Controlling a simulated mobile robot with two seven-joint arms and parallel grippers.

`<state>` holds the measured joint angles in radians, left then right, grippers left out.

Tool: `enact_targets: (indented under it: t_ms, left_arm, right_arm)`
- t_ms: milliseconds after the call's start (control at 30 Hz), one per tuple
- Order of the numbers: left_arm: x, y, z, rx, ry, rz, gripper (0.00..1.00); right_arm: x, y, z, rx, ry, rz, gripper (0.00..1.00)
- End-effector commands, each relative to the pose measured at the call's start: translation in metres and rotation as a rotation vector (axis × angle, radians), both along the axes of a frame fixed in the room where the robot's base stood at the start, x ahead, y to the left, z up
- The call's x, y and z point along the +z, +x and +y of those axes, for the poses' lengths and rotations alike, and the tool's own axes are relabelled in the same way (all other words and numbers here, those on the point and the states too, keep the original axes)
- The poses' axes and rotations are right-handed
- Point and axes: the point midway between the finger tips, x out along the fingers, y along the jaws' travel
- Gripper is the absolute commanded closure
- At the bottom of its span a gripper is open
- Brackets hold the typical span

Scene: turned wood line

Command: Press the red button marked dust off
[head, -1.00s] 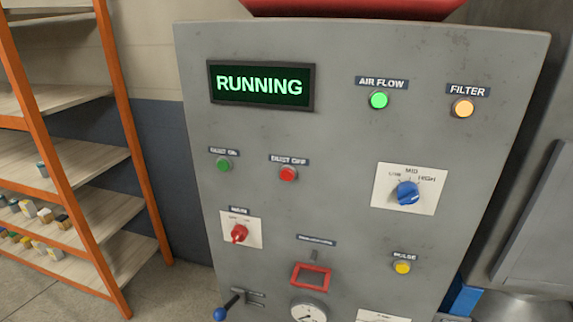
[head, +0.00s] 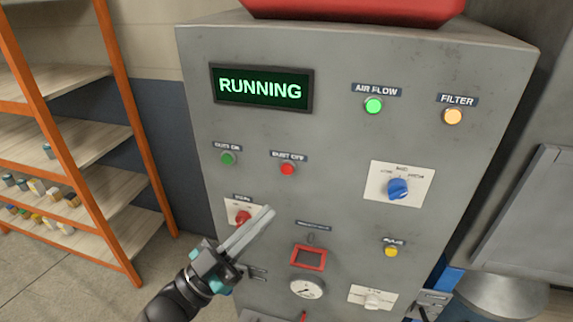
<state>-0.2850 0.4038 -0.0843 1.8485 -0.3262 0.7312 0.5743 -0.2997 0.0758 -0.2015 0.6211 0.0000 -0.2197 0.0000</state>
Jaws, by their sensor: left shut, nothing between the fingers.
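The red dust off button (head: 288,169) sits on the grey control panel (head: 330,140), under its dark label and right of the green dust on button (head: 228,158). The display (head: 262,88) above them reads RUNNING in green. My left gripper (head: 268,211) is shut and empty, in front of the panel. In the picture its tips are below and slightly left of the red button, apart from it. The gripper partly covers the red main switch (head: 242,216).
The panel also bears a lit green air flow lamp (head: 373,105), an amber filter lamp (head: 452,116), a blue selector (head: 398,188), a yellow button (head: 391,251), a red-framed window (head: 309,257) and a gauge (head: 307,287). An orange shelf rack (head: 84,175) stands at left.

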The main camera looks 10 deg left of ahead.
Motion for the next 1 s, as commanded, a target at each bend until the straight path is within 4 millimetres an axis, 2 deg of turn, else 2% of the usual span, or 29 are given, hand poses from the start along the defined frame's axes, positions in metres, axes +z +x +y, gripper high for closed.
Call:
enact_targets:
  t_ms: [467, 1000]
  left_arm:
    - [0.002, 0.004, -0.001, -0.004, 0.001, -0.009, 1.00]
    - [0.001, 0.072, -0.003, -0.004, 0.003, -0.008, 1.00]
  right_arm:
    - [-0.002, 0.000, -0.004, 0.001, -0.004, 0.001, 0.50]
    - [-0.030, -0.001, -0.004, 0.000, -0.006, 0.002, 0.50]
